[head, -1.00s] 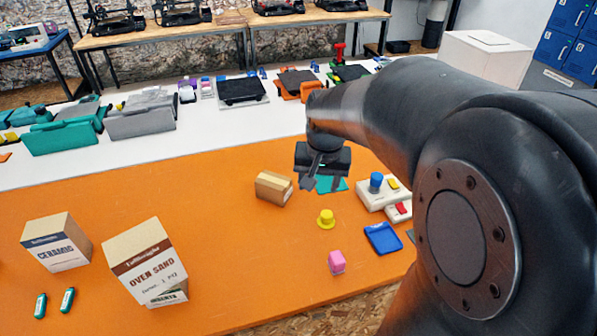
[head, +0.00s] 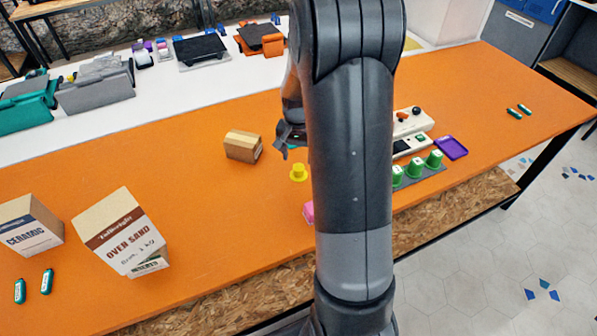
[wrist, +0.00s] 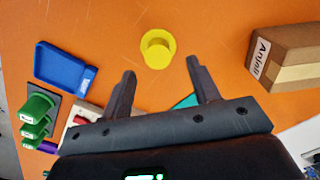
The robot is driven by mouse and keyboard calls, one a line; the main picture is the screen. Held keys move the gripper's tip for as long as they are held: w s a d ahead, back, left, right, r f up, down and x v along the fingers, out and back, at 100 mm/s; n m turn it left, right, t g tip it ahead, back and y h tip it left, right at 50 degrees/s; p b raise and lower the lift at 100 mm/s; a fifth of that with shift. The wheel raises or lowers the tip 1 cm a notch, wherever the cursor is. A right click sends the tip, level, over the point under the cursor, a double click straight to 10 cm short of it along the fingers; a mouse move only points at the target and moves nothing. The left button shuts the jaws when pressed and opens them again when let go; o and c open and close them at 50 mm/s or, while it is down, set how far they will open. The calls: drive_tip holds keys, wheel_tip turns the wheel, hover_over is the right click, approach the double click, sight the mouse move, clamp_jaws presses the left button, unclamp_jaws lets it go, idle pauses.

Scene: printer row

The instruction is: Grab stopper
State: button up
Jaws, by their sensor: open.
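The yellow stopper (head: 298,173), a round piece with a wider rim, sits on the orange tabletop. It also shows in the wrist view (wrist: 156,49), just beyond and between my fingertips, not touching them. My gripper (wrist: 161,66) is open and empty, its two dark fingers spread apart. In the head view my gripper (head: 284,146) is above the table, up and slightly left of the stopper, and partly hidden by my arm.
A cardboard box (head: 242,146) stands left of the stopper. A pink block (head: 308,212) is partly behind my arm. A blue tray (wrist: 65,66) and green pieces (wrist: 36,118) lie at left in the wrist view.

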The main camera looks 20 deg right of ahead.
sight(299, 166)
drive_tip(key=shift+d+f, duration=0.1)
drive_tip(key=shift+f, duration=2.85)
drive_tip(key=shift+c, duration=0.5)
drive_tip(key=c, duration=1)
drive_tip(key=shift+r, duration=0.1)
